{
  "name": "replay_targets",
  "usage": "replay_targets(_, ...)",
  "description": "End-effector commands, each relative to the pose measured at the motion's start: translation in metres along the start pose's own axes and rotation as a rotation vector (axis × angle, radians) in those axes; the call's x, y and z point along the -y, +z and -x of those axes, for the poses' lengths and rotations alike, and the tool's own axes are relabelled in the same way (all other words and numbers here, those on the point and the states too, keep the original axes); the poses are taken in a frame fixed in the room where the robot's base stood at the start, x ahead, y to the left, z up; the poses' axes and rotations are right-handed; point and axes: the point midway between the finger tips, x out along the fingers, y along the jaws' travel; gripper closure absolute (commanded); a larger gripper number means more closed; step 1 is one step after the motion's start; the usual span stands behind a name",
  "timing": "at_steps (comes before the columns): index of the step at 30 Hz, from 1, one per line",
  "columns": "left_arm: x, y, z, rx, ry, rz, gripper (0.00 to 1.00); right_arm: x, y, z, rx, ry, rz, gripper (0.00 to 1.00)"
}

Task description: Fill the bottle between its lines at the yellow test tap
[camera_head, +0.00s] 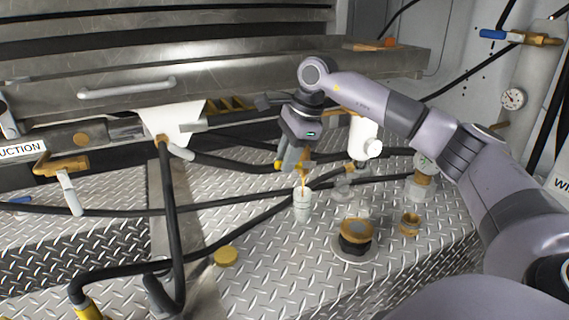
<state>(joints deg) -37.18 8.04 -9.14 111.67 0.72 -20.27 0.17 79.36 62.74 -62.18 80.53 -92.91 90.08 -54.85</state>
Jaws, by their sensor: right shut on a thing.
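A small clear bottle (302,209) stands upright on the diamond-plate deck, in the middle of the camera_head view. A thin amber stream (303,184) runs down into its mouth. The bottle's lines and fluid level are too small to read. My right gripper (294,157) is just above the bottle, shut on the yellow test tap (280,165). The gripper partly hides the tap, so its handle angle is unclear. My left gripper is not in view.
Black hoses cross the deck behind and left of the bottle. A brass-and-black fitting (355,234), a small brass fitting (410,222) and a yellow cap (225,256) are nearby. A white cylinder (365,137) stands behind. A pressure gauge (513,98) is at right.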

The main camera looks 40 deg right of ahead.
Motion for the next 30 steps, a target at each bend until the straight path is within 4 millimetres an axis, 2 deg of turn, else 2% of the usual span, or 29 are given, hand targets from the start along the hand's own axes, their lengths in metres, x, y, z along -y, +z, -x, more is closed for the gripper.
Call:
replay_targets(13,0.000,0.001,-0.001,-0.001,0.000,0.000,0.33,0.000,-0.002,0.005,0.071,0.003,-0.015,1.00)
replay_targets(19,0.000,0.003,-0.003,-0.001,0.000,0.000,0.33,0.002,-0.006,0.012,0.173,0.003,-0.036,1.00)
replay_targets(30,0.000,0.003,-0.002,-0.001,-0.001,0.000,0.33,0.002,-0.005,0.013,0.176,0.003,-0.034,1.00)
